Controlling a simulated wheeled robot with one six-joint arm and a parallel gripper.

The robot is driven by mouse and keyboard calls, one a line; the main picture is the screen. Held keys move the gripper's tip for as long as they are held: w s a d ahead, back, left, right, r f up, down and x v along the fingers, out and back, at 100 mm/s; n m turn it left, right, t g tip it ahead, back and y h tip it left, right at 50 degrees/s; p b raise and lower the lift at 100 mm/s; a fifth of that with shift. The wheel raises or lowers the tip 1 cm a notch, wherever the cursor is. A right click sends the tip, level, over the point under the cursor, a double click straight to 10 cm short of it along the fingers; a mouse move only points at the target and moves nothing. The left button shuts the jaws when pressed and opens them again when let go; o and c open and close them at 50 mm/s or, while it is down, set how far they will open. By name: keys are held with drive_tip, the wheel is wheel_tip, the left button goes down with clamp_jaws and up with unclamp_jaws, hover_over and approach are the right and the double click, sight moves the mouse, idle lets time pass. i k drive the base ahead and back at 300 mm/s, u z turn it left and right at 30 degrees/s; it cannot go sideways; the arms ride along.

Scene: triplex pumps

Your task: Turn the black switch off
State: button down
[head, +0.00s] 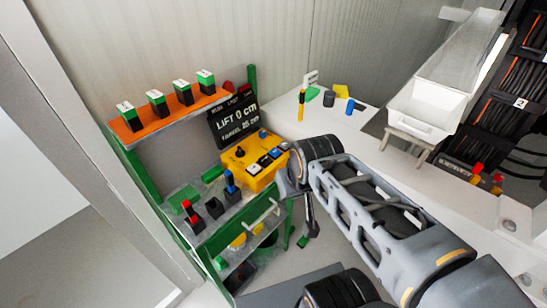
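A yellow control box (236,167) stands on the green bench, left of my arm. A small black knob-like switch (240,152) shows on its top left part. Its on or off position is too small to read. A row of small white, black and blue controls (264,160) runs along the box's front edge. My gripper (309,222) seems to hang below my wrist, right of the bench and apart from the box. My arm partly hides it, and its fingers are too small and dark to tell open from shut.
An orange shelf (139,130) holds several green, white and black blocks. Coloured tools stand on the bench (212,210). A white table (358,121) carries small items. A white bin (421,113) is at right.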

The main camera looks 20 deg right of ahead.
sight(239, 153)
drive_tip(key=z, duration=0.7)
drive_tip(key=i, duration=0.35)
drive_tip(key=u, duration=1.95)
